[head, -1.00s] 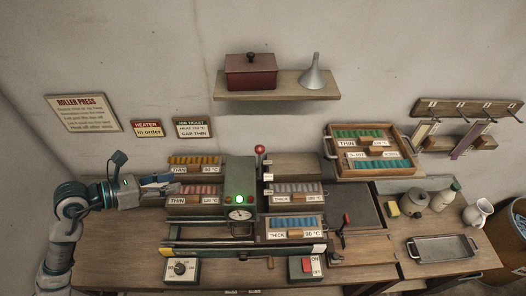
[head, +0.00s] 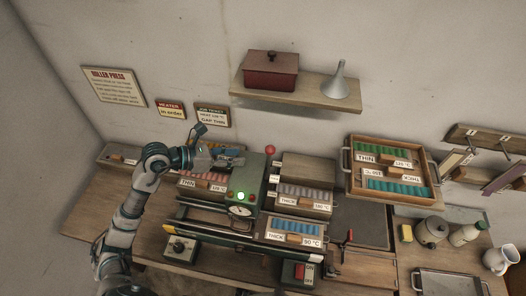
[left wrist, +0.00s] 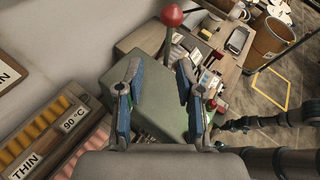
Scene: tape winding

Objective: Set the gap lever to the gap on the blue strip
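The gap lever is a rod with a red ball knob (head: 270,150) behind the green press housing (head: 243,180). In the left wrist view the red knob (left wrist: 171,15) stands ahead of my fingertips, apart from them. My left gripper (head: 232,160) is over the green housing, left of the knob. Its fingers (left wrist: 157,65) are spread and empty. Blue strips (head: 297,227) lie in a rack labelled THICK and 90 °C, right of the housing. Small pale plates (head: 274,179) sit beside the lever; their writing is too small to read. My right gripper is not in view.
A job ticket (head: 211,115) on the wall reads GAP THIN. A rack of orange strips (left wrist: 35,130) is labelled THIN, 90 °C. A shelf (head: 290,97) with a red box and funnel hangs above. A wooden tray (head: 348,165) stands at right. A red switch (head: 299,272) is in front.

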